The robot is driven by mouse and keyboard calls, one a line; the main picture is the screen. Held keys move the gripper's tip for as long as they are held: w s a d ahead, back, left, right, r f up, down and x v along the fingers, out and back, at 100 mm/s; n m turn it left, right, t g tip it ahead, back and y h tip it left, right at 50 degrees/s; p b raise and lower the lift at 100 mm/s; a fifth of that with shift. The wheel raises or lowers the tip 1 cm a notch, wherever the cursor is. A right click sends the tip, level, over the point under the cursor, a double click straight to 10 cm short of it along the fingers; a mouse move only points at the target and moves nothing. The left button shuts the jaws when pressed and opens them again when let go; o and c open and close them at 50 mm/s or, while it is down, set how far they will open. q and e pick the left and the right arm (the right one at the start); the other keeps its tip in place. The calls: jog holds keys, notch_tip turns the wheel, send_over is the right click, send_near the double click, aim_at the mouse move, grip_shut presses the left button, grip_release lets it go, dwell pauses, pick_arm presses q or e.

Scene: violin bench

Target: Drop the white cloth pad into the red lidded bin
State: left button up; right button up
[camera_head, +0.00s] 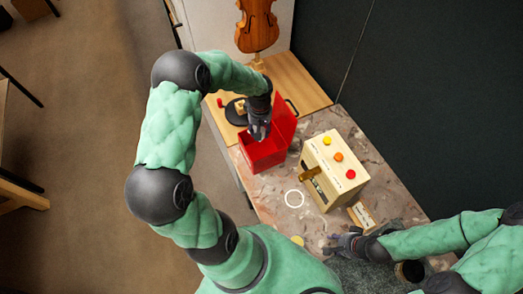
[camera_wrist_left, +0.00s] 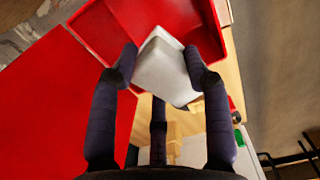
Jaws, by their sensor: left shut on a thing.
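The white cloth pad (camera_wrist_left: 165,72) is pinched between the fingertips of my left gripper (camera_wrist_left: 160,58) in the left wrist view. In the head view my left gripper (camera_head: 259,131) hangs over the open mouth of the red bin (camera_head: 258,156), and the pad is hidden there. The bin's red lid (camera_head: 285,117) stands open. The wrist view shows the red bin walls (camera_wrist_left: 112,18) beyond the pad and the broad red lid (camera_wrist_left: 45,110) at the left. My right gripper (camera_head: 338,245) is low over the bench's near right part; its jaw opening is too small to judge.
A cream box (camera_head: 325,185) with yellow, orange and red buttons stands right of the bin. A violin (camera_head: 257,28) stands behind. A dark round tray (camera_head: 234,113) lies left of the bin on a wooden board (camera_head: 290,78).

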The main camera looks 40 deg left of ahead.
pick_arm(q)
jog(key=o, duration=1.3)
notch_tip(320, 180, up, 12)
